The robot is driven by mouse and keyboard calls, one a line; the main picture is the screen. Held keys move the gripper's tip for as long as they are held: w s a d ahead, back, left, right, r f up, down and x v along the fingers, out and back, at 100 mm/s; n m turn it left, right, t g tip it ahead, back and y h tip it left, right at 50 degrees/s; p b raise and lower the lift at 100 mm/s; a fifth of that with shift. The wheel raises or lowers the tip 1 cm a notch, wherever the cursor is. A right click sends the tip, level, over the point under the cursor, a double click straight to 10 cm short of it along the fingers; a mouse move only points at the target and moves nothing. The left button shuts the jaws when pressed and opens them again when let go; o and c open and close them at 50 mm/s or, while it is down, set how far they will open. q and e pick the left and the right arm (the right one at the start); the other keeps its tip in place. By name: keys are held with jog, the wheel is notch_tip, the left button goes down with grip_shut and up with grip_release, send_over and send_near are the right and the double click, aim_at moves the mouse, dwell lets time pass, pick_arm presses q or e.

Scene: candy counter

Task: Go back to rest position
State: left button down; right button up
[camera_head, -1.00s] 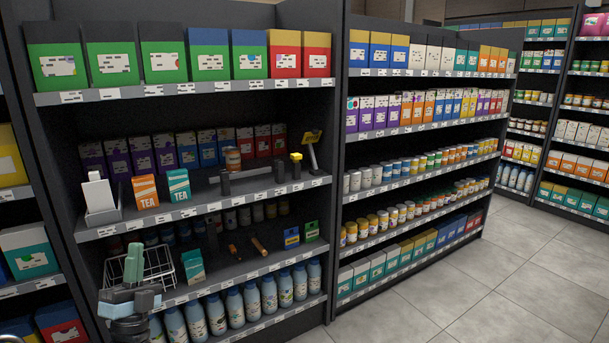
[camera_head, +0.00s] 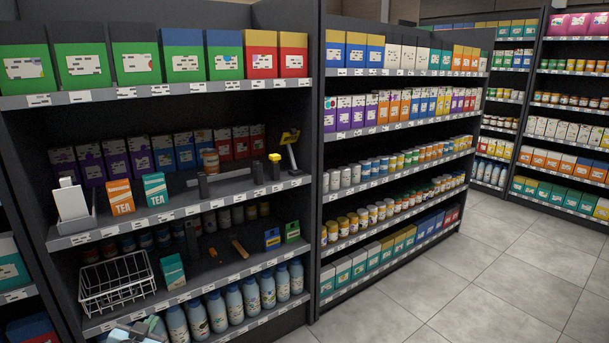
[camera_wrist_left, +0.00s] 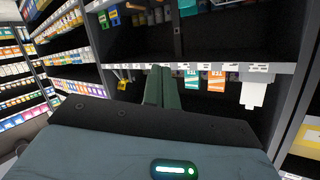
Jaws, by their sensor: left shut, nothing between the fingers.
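My left gripper (camera_head: 140,331) shows only partly at the bottom left edge of the head view, low in front of the shelf unit. In the left wrist view its two dark green fingers (camera_wrist_left: 163,88) are together with nothing between them. It is apart from the shelf goods. The wrist view appears upside down, with the shelf edge (camera_wrist_left: 215,67) and the tea boxes beyond the fingers. My right gripper is not in view.
A white wire basket (camera_head: 118,284) and a teal box (camera_head: 172,272) stand on the lower shelf near my left gripper. Several bottles (camera_head: 233,304) line the shelf below. Tea boxes (camera_head: 120,197) stand above. Open tiled floor (camera_head: 470,280) lies to the right.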

pick_arm(q)
jog(key=s+d+f+g+h, duration=0.1)
jog(key=s+d+f, duration=0.2)
jog(key=s+f, duration=0.2)
jog(key=s+d+f+g, duration=0.1)
jog(key=s+d+f, duration=0.2)
jog(key=s+f, duration=0.25)
jog(key=s+d+f+g, duration=0.1)
jog(key=s+d+f, duration=0.1)
jog(key=s, duration=0.9)
jog(key=s+d+f+g+h, duration=0.1)
jog(key=s+d+f, duration=0.2)
jog(key=s, duration=0.8)
jog(key=s+d+f+n+g+h, duration=0.1)
jog(key=s+d+f+g, duration=0.1)
jog(key=s+d, duration=0.4)
jog(key=s, duration=0.5)
jog(key=shift+s+d+f, duration=0.2)
jog(key=shift+s+f, duration=0.05)
jog(key=shift+f, duration=0.1)
jog(key=c, duration=1.5)
grip_release()
jog(key=shift+w, duration=0.1)
